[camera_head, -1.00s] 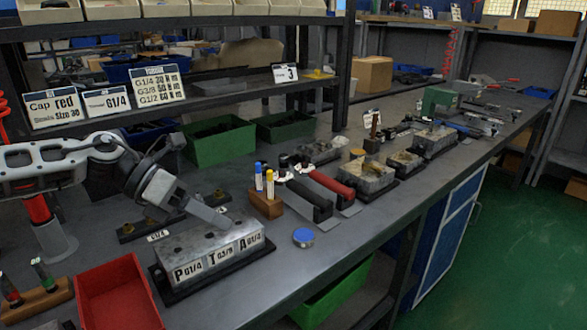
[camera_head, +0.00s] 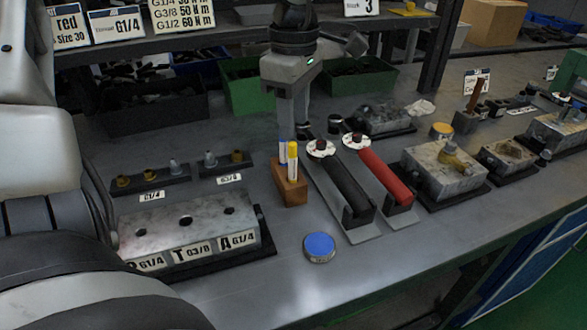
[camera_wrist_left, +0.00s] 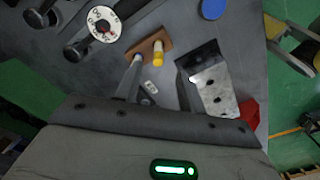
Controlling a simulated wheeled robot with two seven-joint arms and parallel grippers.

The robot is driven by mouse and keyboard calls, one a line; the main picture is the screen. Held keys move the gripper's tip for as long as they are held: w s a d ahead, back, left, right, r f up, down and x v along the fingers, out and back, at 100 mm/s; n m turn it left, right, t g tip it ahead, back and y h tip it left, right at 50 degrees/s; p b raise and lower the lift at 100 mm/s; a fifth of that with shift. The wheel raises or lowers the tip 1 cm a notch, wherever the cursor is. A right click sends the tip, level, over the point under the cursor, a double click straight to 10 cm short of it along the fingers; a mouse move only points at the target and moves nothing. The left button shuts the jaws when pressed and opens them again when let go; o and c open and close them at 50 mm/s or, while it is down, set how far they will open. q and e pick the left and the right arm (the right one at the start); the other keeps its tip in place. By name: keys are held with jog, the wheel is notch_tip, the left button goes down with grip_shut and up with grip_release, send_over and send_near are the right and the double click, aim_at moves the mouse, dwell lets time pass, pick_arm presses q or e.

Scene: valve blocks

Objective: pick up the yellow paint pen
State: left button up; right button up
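The yellow paint pen (camera_head: 293,163) stands upright in a small wooden block (camera_head: 291,190), with a blue-capped pen (camera_head: 283,153) beside it. In the left wrist view the yellow pen (camera_wrist_left: 153,58) shows between the two fingers, beyond their tips, by the block (camera_wrist_left: 158,40). My left gripper (camera_head: 292,126) points down just behind and above the pens, with its fingers apart and nothing held. The head view does not show clearly how far the tips are from the pen. My right gripper is not in view.
Black (camera_head: 343,186) and red (camera_head: 384,177) handled tools lie right of the pen block. A blue round lid (camera_head: 319,247) is in front. The P-T-A valve block (camera_head: 188,232) and fittings (camera_head: 172,170) are left. Green bins (camera_head: 361,77) stand behind.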

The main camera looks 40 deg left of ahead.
aim_at(292, 144)
pick_arm(q)
jog(key=shift+a+f, duration=0.2)
jog(key=shift+f, duration=3.15)
grip_shut()
